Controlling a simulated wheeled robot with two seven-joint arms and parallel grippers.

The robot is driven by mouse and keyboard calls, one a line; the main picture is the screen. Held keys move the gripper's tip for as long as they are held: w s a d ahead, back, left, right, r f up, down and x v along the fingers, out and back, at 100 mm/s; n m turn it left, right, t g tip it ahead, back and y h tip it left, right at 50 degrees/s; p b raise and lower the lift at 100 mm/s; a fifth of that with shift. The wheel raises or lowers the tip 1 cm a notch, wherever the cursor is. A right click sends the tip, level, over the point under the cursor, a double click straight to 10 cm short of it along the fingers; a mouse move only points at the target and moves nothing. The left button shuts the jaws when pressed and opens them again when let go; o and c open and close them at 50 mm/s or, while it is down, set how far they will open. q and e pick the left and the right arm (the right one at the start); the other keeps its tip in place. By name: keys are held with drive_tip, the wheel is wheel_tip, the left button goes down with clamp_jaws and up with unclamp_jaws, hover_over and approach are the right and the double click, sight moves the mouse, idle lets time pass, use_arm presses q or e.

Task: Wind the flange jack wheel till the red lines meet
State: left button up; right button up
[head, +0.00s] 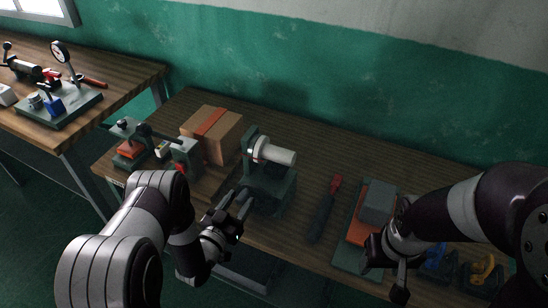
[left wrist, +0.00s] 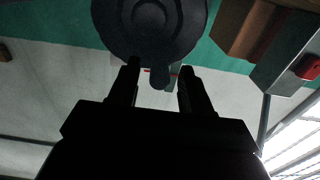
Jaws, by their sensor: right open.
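The flange jack (head: 268,180) stands near the front edge of the bench, a green frame with a pale cylinder (head: 278,154) on top. Its dark wheel (head: 262,200) is low on its front and fills the top of the left wrist view (left wrist: 150,22), with a rounded knob (left wrist: 160,78) at its lower rim. My left gripper (head: 240,202) is at the wheel; in the left wrist view its fingers (left wrist: 160,76) are apart, one each side of the knob, with gaps showing. A small red mark shows behind the knob; whether red lines meet is too small to tell. My right gripper (head: 384,275) is open at the right front.
A cardboard box (head: 212,134) and a small green press (head: 130,142) stand left of the jack. A red-handled tool (head: 325,208) and a green fixture with a grey block (head: 376,202) lie to its right. Another bench (head: 125,70) stands at far left.

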use_arm(q)
drive_tip(key=p+v, duration=0.1)
drive_tip(key=v, duration=0.6)
idle(0.4)
